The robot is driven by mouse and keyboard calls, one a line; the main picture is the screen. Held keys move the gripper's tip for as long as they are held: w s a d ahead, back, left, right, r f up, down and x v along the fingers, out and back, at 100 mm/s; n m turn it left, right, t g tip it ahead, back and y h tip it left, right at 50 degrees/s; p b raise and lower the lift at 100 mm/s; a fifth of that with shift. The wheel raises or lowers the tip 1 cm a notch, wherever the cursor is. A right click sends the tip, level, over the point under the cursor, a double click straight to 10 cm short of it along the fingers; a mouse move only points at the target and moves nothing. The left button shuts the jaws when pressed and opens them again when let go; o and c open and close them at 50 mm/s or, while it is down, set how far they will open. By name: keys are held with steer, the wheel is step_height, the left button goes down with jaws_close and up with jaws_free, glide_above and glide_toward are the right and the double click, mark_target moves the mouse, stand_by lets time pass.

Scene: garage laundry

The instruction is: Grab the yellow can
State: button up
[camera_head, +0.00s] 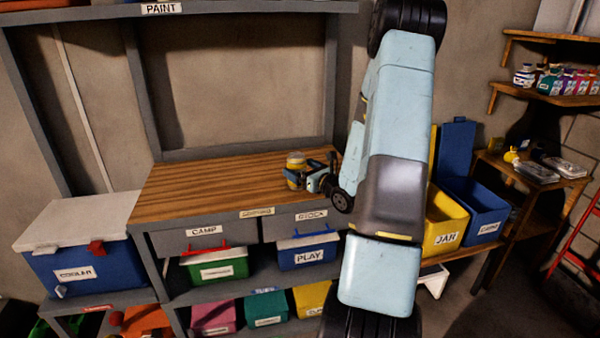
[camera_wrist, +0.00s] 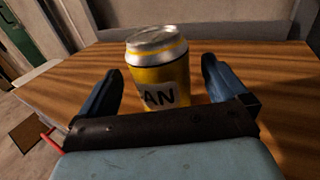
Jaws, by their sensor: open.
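The yellow can (camera_wrist: 172,72) stands upright on the wooden workbench top (camera_head: 190,187). It has a silver lid and a pale label with dark letters ending in "AN". In the wrist view it sits between the two fingers of my open gripper (camera_wrist: 160,90), with a gap visible on each side. In the head view the can (camera_head: 296,160) shows near the right part of the bench, its lower part covered by my gripper (camera_head: 299,178). I cannot tell how deep between the fingers it stands.
Left of the can the bench top is clear. A blue cooler (camera_head: 85,262) with a white lid stands at the left. A yellow bin (camera_head: 444,222) and a blue bin (camera_head: 478,205) stand to the right. The grey bench frame and wall are behind.

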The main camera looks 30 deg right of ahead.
steer(key=w, duration=0.4)
steer(key=shift+w+a+r, duration=0.1)
steer(key=shift+w+a, duration=0.1)
steer(key=shift+a, duration=0.2)
steer(key=shift+c, duration=0.2)
steer(key=c, duration=1)
